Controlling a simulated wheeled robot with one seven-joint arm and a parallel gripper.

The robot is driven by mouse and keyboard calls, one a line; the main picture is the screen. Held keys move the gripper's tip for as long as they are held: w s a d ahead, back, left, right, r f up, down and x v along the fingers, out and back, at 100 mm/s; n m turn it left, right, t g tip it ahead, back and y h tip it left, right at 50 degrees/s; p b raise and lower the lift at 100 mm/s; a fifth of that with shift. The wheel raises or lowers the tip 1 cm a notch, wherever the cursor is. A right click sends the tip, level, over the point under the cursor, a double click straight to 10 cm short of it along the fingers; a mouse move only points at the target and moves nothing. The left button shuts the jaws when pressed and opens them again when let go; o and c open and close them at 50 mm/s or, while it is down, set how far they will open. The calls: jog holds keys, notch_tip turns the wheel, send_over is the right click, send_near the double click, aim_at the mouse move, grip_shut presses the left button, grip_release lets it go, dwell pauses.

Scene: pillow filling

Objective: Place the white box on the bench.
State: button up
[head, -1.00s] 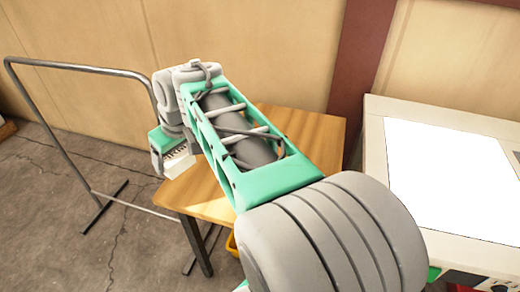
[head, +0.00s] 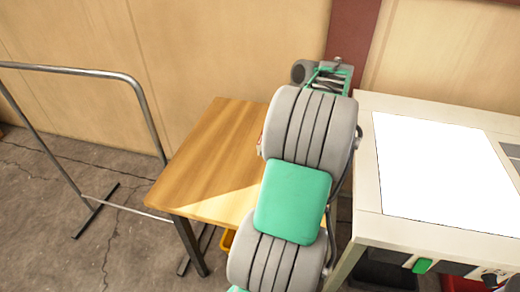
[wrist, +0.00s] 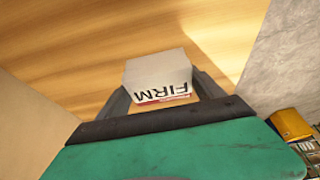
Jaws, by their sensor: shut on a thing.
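The white box (wrist: 157,70), with "FIRM" printed upside down and a red strip, is in the wrist view between the two dark fingers of my gripper (wrist: 161,90). My gripper is shut on it. The wooden bench (wrist: 90,35) fills the background beyond the box; I cannot tell whether the box touches it. In the head view the bench (head: 210,150) stands against the wall, left of my arm. My arm hides its right part, and the box and gripper are hidden there.
A white-topped work table (head: 440,170) stands right of my arm. A metal rail frame (head: 80,70) stands on the floor at the left. A yellow object (head: 227,241) is low under the bench. The left part of the benchtop is clear.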

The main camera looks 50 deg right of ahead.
jog(key=w+f, duration=0.1)
jog(key=f, duration=0.1)
jog(key=w+d+f, duration=0.1)
jog(key=w, duration=0.1)
jog(key=w+d+f, duration=0.1)
jog(key=w+f, duration=0.1)
jog(key=shift+f, duration=0.3)
jog(key=shift+w+d+f+b, duration=0.1)
jog(key=shift+w+f+b, duration=0.1)
jog(key=shift+f, duration=0.75)
jog(key=shift+w+f+b, duration=0.1)
jog(key=shift+f+b, duration=0.05)
jog(key=shift+f, duration=0.8)
jog(key=shift+f, duration=0.2)
jog(key=o, duration=1.4)
jog(key=shift+r, duration=0.1)
